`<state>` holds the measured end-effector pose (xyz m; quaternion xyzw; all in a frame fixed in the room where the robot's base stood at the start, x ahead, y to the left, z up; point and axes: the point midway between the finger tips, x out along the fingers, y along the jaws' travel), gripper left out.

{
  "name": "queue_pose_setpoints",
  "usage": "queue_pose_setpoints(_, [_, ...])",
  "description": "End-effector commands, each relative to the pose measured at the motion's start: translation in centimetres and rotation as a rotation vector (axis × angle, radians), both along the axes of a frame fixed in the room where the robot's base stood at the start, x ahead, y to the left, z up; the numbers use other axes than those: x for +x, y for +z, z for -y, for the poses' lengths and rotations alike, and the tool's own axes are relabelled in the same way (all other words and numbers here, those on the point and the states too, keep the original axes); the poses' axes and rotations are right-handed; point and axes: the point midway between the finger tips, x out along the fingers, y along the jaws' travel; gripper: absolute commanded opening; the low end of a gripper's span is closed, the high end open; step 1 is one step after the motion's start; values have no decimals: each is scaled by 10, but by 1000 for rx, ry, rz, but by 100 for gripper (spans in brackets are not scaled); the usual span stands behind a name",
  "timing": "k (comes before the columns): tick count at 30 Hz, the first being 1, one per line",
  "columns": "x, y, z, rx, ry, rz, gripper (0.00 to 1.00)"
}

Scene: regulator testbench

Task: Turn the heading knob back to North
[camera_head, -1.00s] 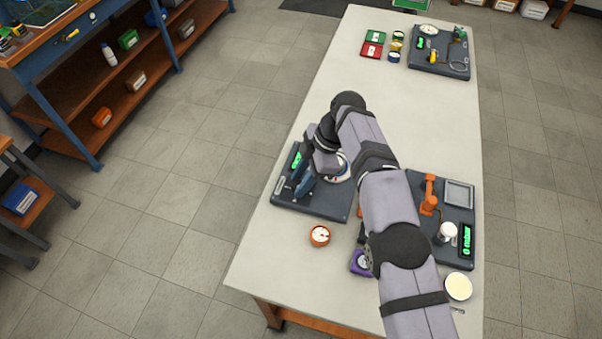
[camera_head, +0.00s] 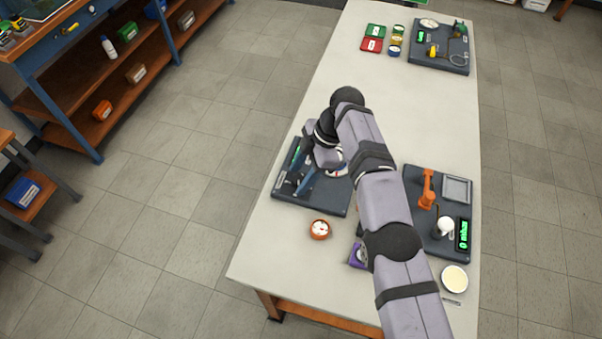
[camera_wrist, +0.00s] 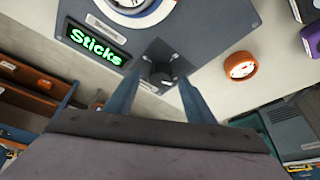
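A dark knob (camera_wrist: 160,74) sits on a small plate on the dark grey panel (camera_wrist: 215,25) in the wrist view. My gripper (camera_wrist: 158,84) is open, with one blue finger left of the knob and one right of it. I see a gap on both sides of the knob; I cannot tell how deep the fingers reach. A round white dial (camera_wrist: 130,3) is cut off at the top edge. A green lit display (camera_wrist: 95,40) reads "Sticks". In the head view my gripper (camera_head: 304,181) is over the left panel (camera_head: 325,203) and hides the knob.
An orange round gauge (camera_head: 320,229) stands just in front of the panel. A purple device (camera_head: 356,256) is partly behind my arm. Another panel (camera_head: 423,238) with an orange part lies to the right. The table's left edge is close to the panel.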

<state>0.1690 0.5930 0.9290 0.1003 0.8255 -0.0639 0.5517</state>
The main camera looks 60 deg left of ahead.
Motion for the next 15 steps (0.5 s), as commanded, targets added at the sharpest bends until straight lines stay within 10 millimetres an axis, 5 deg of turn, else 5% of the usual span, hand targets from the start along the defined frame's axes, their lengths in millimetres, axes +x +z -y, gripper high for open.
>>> queue_pose_setpoints(15, [0,19,0,0,0,1,49])
